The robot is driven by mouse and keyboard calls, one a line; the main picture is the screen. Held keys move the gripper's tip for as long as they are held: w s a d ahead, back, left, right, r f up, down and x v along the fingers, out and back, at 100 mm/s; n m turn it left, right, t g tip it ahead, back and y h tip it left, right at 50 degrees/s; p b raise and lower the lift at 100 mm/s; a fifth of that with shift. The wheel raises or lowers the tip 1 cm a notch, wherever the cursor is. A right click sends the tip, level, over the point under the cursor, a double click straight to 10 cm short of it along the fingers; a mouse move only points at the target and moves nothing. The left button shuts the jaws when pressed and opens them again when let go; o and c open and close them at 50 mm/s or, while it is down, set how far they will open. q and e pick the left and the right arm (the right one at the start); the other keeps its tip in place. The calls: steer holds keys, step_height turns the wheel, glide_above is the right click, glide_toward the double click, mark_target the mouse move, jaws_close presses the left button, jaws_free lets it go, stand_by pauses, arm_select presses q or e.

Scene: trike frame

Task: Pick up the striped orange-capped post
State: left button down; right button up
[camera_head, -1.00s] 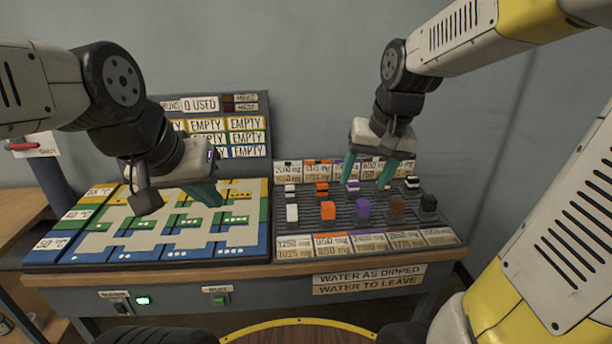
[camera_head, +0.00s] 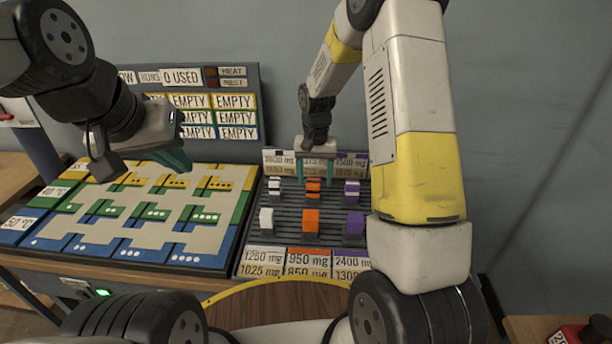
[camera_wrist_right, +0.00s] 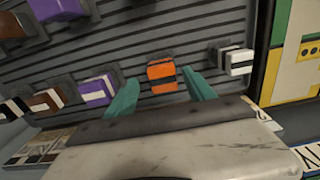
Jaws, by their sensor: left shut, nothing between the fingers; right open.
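The striped orange-capped post (camera_head: 313,187) stands upright in the back row of the grey ribbed rack (camera_head: 286,224). In the right wrist view it is an orange block with a dark band (camera_wrist_right: 162,75). My right gripper (camera_head: 314,176) is open, with one green finger on each side of this post in the head view. The post also shows between its fingertips (camera_wrist_right: 160,84) in the right wrist view, and I cannot tell whether they touch it. My left gripper (camera_head: 178,163) is shut and empty above the coloured board.
A white striped post (camera_head: 275,185) and a purple striped post (camera_head: 352,189) flank it. A plain orange post (camera_head: 310,222) stands in front. The coloured board (camera_head: 140,222) lies left of the rack. My right arm hides the rack's right part.

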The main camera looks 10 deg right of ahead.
mark_target(313, 190)
steer(key=f, duration=0.5)
steer(key=shift+w+a, duration=0.1)
steer(key=shift+a, duration=0.1)
steer(key=shift+r, duration=0.1)
jaws_close()
